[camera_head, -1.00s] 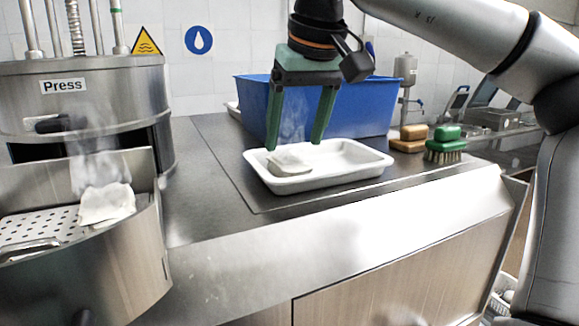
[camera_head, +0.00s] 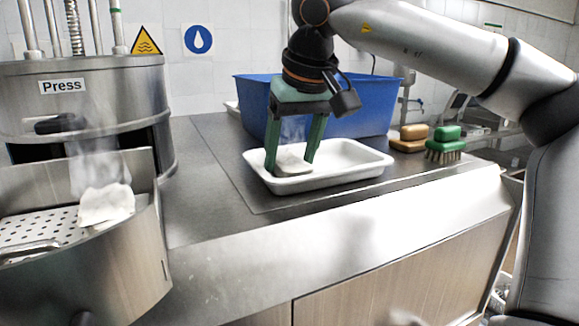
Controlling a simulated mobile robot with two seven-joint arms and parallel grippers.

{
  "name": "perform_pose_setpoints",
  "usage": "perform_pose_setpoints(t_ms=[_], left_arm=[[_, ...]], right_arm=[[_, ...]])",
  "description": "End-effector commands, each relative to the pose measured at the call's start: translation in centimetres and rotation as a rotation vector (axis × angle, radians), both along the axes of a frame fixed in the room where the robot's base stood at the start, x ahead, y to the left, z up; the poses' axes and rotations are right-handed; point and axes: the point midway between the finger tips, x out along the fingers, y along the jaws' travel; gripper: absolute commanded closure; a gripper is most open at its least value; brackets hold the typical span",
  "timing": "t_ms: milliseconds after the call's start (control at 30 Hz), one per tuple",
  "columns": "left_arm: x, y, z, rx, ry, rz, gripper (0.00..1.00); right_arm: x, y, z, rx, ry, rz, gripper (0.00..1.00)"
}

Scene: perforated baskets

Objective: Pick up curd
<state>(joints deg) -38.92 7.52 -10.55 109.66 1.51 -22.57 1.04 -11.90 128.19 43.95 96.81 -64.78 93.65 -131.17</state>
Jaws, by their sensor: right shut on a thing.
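A pale, flat piece of curd (camera_head: 292,168) lies in the left part of the white tray (camera_head: 352,176), with faint steam above it. My right gripper (camera_head: 289,161) reaches down into the tray with its green fingers on either side of this curd and is shut on it. The curd is low, at the tray floor; whether it touches the floor I cannot tell. Another white curd piece (camera_head: 105,206) lies on the open drawer of the press at the left, also steaming. My left gripper is not in view.
The steel press (camera_head: 75,100) stands at the left with a perforated plate (camera_head: 38,226) in its drawer. A blue bin (camera_head: 360,104) stands behind the tray. A brush (camera_head: 446,145) and a sponge-like block (camera_head: 410,138) lie right of it. The counter left of the tray is clear.

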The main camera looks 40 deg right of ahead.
Motion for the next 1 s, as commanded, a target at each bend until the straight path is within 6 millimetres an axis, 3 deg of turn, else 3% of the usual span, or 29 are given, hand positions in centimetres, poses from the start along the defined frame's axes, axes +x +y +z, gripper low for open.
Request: perform_pose_setpoints(t_ms=[200, 633, 800, 1000], left_arm=[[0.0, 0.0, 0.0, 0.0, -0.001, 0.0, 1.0], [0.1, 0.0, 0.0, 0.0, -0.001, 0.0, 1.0], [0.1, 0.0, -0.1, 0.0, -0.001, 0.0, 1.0], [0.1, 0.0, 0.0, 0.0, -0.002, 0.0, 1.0]], right_arm=[[0.0, 0.0, 0.1, -0.001, -0.002, 0.0, 0.96], [0.0, 0.0, 1.1, -0.002, -0.002, 0.0, 0.96], [0.0, 0.1, 3.4, -0.002, -0.005, 0.0, 0.96], [-3.6, 0.3, 7.6, -0.001, -0.009, 0.001, 0.96]])
